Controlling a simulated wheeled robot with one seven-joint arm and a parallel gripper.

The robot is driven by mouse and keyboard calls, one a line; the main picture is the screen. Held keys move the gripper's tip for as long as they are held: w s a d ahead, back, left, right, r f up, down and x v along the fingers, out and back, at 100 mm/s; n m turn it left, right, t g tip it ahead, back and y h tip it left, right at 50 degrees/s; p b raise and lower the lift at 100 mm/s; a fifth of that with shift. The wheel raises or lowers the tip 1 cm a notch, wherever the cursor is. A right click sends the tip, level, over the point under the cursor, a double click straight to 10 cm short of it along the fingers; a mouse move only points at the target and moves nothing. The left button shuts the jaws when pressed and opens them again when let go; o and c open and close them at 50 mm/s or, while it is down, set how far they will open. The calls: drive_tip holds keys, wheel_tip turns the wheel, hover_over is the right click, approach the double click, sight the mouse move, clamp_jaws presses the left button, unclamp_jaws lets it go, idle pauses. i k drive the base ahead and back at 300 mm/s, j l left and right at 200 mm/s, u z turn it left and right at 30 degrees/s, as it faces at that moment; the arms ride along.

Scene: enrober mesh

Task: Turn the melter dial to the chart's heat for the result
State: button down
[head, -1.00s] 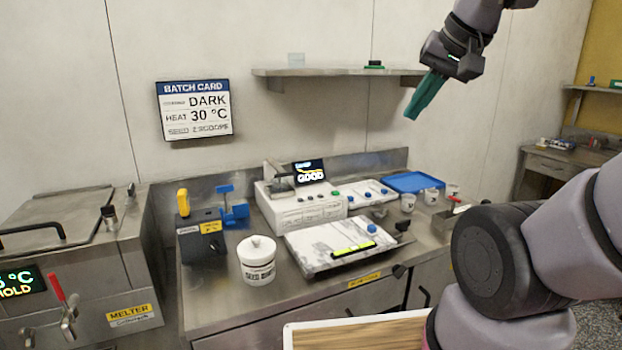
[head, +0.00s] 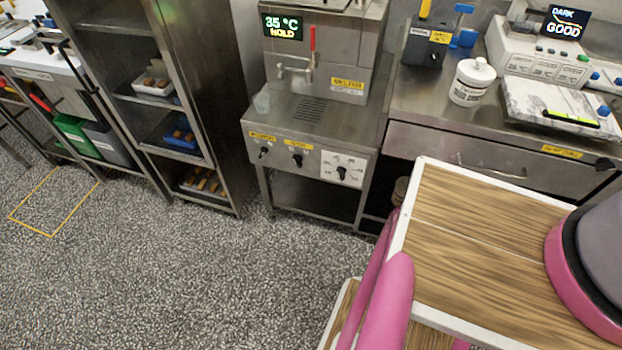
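The melter (head: 318,110) stands at the upper middle of the head view. Its screen (head: 283,27) reads 35 °C and HOLD. Its front panel has a black dial (head: 341,173) on a white scale plate at the right, with marks too small to read. Two more black knobs, a left one (head: 264,152) and a middle one (head: 297,160), sit beside it under yellow labels. A tester screen (head: 565,22) at the top right reads DARK and GOOD. My gripper is out of view. The batch card is also out of view now; earlier it read DARK, heat 30 °C.
A steel counter (head: 430,105) right of the melter holds a white lidded jar (head: 471,82) and a marble slab (head: 555,100). A steel rack (head: 150,120) with trays stands left of the melter.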

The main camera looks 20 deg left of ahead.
sight(341, 170)
drive_tip(key=k+j+u, duration=0.2)
drive_tip(key=u, duration=0.15)
drive_tip(key=k+j+u, duration=0.4)
